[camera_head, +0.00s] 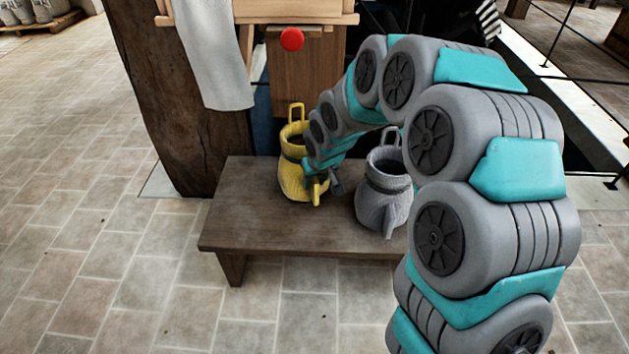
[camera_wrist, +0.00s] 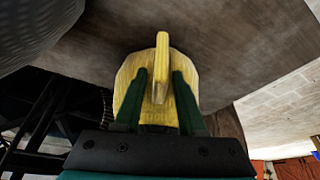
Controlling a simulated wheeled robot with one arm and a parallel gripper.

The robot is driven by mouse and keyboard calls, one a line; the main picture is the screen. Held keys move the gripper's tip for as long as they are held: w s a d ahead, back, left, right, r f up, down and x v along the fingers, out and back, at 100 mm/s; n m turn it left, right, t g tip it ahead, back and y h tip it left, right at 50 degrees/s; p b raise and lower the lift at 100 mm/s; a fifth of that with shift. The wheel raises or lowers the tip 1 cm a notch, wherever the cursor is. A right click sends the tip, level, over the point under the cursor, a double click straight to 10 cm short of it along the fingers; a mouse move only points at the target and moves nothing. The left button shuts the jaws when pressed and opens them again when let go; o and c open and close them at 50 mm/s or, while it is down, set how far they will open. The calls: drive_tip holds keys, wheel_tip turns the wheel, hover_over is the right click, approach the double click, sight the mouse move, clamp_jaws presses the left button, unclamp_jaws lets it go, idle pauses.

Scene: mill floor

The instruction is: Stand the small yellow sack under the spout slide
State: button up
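The small yellow sack (camera_head: 292,180) stands upright on a low wooden bench (camera_head: 240,205). It has a loop on top and a grip on its front. In the wrist view, the yellow sack (camera_wrist: 130,72) is straight ahead. The fingers of my gripper (camera_wrist: 160,85) are on either side of its protruding grip, with gaps on both sides, so the gripper is open. In the head view, my gripper (camera_head: 322,183) is at the sack's front right and partly hides it. The wooden spout slide (camera_head: 305,75) with a red knob (camera_head: 292,39) hangs above and behind the sack.
A grey sack (camera_head: 384,200) stands on the bench right of the yellow one, close to my arm. A thick wooden post (camera_head: 165,95) and a hanging pale cloth (camera_head: 215,60) are at the left. The tiled floor (camera_head: 90,220) at left is clear.

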drive_tip(key=shift+o, duration=0.9)
drive_tip(key=v, duration=0.8)
drive_tip(key=s+d+r+m+g+h+p, duration=0.15)
drive_tip(key=s+d+r, duration=0.3)
drive_tip(key=s, duration=0.45)
drive_tip(key=s+d+r+m+g+p, duration=0.1)
drive_tip(key=s+d+r+p, duration=0.25)
drive_tip(key=s+d, duration=0.35)
drive_tip(key=s+d+r+m+g+p, duration=0.1)
drive_tip(key=s+r, duration=0.1)
drive_tip(key=s, duration=0.8)
drive_tip(key=s+d+r+g+p, duration=0.1)
drive_tip(key=s+r+g, duration=0.1)
drive_tip(key=s, duration=0.8)
drive_tip(key=shift+s+d+r+m+p, duration=0.2)
drive_tip(key=shift+s+d+m+p, duration=0.15)
drive_tip(key=shift+s+d, duration=0.05)
drive_tip(key=shift+o, duration=0.3)
drive_tip(key=shift+g, duration=0.25)
